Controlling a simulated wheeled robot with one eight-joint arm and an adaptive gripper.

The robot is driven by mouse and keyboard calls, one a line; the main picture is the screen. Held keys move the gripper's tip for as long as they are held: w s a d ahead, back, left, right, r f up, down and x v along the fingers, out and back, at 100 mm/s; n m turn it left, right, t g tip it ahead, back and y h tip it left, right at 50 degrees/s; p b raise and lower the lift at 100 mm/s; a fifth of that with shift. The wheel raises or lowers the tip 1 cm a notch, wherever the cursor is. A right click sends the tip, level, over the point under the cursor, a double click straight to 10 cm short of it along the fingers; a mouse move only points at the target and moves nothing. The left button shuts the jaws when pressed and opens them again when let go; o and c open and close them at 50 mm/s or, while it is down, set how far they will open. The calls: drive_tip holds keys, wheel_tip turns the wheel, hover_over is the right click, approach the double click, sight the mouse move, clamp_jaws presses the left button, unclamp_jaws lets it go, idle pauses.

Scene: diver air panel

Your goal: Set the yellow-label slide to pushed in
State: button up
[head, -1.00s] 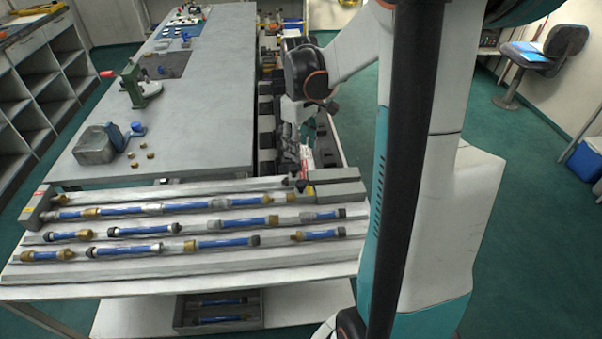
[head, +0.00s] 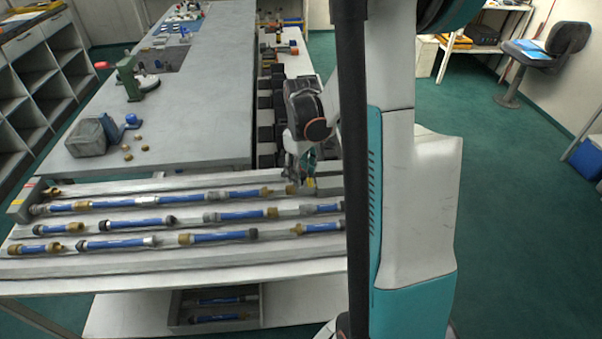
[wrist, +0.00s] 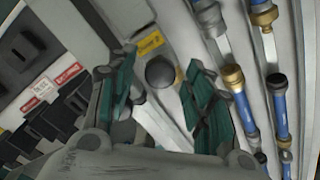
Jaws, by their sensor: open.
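In the wrist view, a dark round knob (wrist: 160,71) sits on a pale bar between two small yellow labels (wrist: 151,43). It appears to be the yellow-label slide; how far it stands out cannot be told from this angle. My gripper (wrist: 162,60) is open, with one teal finger on each side of the knob and space between. Whether either finger touches anything cannot be told. In the head view my gripper (head: 307,168) points down at the right end of the rack, beside a grey block (head: 328,180). The knob is hidden there.
Blue hoses with brass fittings (head: 115,203) lie in rows on the rack to the left. Red-and-white labels (wrist: 68,74) and black fittings (wrist: 30,42) are left of my gripper in the wrist view. A long grey bench (head: 190,110) stands behind the rack.

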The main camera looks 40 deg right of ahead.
clamp_jaws()
drive_tip(key=w+a, duration=0.2)
drive_tip(key=a, duration=0.1)
drive_tip(key=w+a, duration=0.1)
drive_tip(key=shift+a, duration=0.3)
unclamp_jaws()
wheel_tip(320, 180, up, 12)
idle(0.8)
